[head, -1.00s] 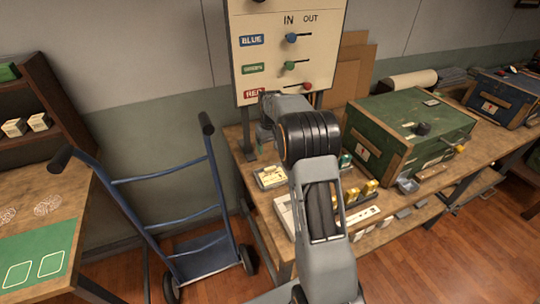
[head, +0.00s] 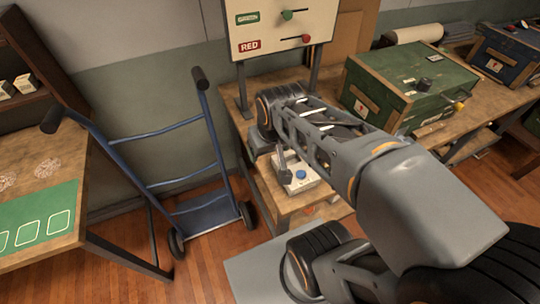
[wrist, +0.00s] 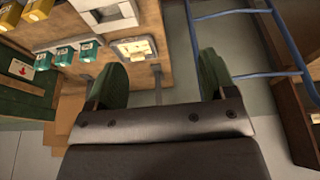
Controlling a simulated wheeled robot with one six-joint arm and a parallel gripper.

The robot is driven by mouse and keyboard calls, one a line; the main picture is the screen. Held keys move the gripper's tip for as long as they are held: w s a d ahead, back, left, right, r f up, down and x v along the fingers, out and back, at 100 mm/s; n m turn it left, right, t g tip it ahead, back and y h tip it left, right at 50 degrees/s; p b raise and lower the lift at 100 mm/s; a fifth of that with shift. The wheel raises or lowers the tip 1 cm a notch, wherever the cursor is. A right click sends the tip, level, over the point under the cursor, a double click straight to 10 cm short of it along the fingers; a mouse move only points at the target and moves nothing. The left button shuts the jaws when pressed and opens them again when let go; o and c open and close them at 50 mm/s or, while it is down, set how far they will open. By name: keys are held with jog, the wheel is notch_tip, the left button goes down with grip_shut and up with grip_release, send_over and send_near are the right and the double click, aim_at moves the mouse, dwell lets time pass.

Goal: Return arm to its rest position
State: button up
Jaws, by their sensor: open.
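My arm is folded back over the workbench (head: 232,100) in the head view, and its links cover much of the bench top. My gripper (wrist: 160,78) shows in the wrist view with its two dark green fingers wide apart and nothing between them. In the head view the fingertips are hard to make out behind my arm. The gripper is clear of the switch board (head: 262,26). The board's green knob (head: 287,15) and red knob (head: 305,38) show.
A blue hand truck (head: 175,185) stands left of the bench. A green box (head: 405,85) and a blue box (head: 505,55) sit on the bench. A white device with a blue button (head: 305,184) is near my arm. A green mat (head: 40,220) lies on the left table.

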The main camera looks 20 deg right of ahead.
jog(key=shift+s+a+f, duration=0.15)
jog(key=shift+s+f, duration=0.1)
jog(key=shift+s, duration=0.3)
jog(key=shift+s+a+f, duration=0.15)
jog(key=shift+s+f, duration=0.1)
jog(key=shift+s, duration=0.25)
